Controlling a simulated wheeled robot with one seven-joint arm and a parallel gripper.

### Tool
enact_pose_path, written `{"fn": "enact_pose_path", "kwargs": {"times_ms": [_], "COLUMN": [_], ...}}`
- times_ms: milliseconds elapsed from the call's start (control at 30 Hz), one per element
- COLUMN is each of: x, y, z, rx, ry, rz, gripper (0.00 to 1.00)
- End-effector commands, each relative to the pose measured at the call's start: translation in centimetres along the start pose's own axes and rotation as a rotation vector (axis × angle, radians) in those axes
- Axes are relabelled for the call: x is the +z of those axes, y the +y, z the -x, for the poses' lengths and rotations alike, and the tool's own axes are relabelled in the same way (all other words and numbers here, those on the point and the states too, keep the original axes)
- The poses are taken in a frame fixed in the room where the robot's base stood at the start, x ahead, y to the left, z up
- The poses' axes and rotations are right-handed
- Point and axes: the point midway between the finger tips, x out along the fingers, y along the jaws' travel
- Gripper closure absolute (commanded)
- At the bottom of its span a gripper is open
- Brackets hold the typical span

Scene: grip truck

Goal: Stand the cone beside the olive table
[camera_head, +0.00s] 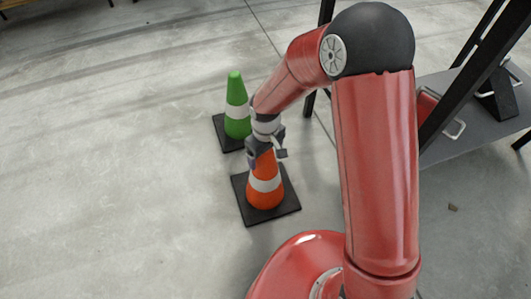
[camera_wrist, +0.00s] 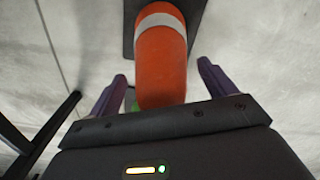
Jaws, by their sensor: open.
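An orange cone (camera_head: 264,194) with a white band stands upright on its black square base on the concrete floor, left of my arm. My gripper (camera_head: 266,150) is open at the top of this cone. In the wrist view, the orange cone (camera_wrist: 161,65) lies between the two dark fingers of my gripper (camera_wrist: 162,74), with a gap visible on each side. The very tip of the cone is hidden by my gripper in the head view. I see no table that is clearly olive.
A green cone (camera_head: 237,113) with a white band stands just behind the orange one. At the right, a grey shelf (camera_head: 455,142) with dark posts holds a red item (camera_head: 426,108). The floor at the left is clear.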

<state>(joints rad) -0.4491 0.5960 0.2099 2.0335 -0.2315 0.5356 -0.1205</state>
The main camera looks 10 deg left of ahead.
Motion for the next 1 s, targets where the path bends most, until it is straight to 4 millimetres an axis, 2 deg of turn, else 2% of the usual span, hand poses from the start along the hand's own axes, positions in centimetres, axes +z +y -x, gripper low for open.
{"fn": "enact_pose_path", "kwargs": {"times_ms": [300,500,667,900,1000], "x": [-0.1,-0.1,0.0,0.0,0.6], "y": [0.1,0.1,0.0,0.0,0.7], "z": [6.7,10.1,11.5,11.8,12.8], "rx": [0.002,0.001,0.001,0.001,0.013], "ry": [0.006,0.004,0.003,0.001,0.012], "rz": [-0.001,-0.001,0.0,-0.001,-0.024], "gripper": [0.17,0.17,0.17,0.17,0.17]}}
